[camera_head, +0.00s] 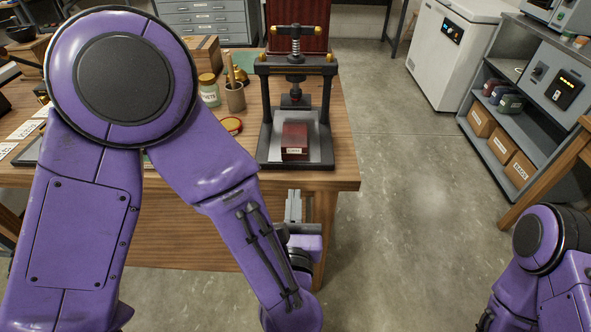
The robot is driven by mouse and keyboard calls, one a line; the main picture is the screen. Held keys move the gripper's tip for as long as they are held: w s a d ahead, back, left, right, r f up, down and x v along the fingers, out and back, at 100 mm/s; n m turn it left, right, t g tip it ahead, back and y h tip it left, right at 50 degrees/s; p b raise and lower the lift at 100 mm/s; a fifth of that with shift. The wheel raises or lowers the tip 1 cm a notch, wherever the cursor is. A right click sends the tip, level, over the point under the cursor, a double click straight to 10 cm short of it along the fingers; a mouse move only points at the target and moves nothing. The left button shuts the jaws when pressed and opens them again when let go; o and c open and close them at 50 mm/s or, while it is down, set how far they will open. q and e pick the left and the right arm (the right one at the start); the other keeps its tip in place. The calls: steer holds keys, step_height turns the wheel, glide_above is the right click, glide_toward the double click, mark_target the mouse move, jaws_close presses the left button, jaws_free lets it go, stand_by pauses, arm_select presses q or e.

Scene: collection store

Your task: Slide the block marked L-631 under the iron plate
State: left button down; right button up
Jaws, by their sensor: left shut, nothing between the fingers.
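A dark red block (295,136) with a small white label on its front stands on the light bed of a black screw press. The label is too small to read surely. The iron plate (296,101) hangs on the screw, above and behind the block in the picture. I cannot tell how much of the block is under it. My left gripper (294,202) is shut and empty, in front of the table edge, just below the press in the picture and apart from the block. My right gripper is out of view; only part of that arm shows at lower right.
The press frame (328,110) has an upright on each side of the block. The table's right edge is close. Floor is open to the right.

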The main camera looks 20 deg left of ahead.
mark_target(296, 151)
arm_select(q)
steer(key=p+x, duration=0.2)
steer(key=x, duration=0.8)
steer(key=shift+w, duration=0.2)
steer(key=shift+w+a+f, duration=0.1)
steer(key=shift+w+a, duration=0.15)
steer(key=shift+w, duration=0.3)
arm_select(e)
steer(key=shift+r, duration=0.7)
arm_select(q)
steer(key=shift+w, duration=0.1)
steer(key=b+x, duration=0.1)
steer(key=x, duration=0.1)
steer(key=b+x, duration=0.1)
steer(key=x, duration=0.2)
steer(key=shift+w+a+f, duration=0.15)
steer(key=shift+f, duration=0.05)
steer(key=shift+w+r, duration=0.15)
steer(key=shift+w, duration=0.15)
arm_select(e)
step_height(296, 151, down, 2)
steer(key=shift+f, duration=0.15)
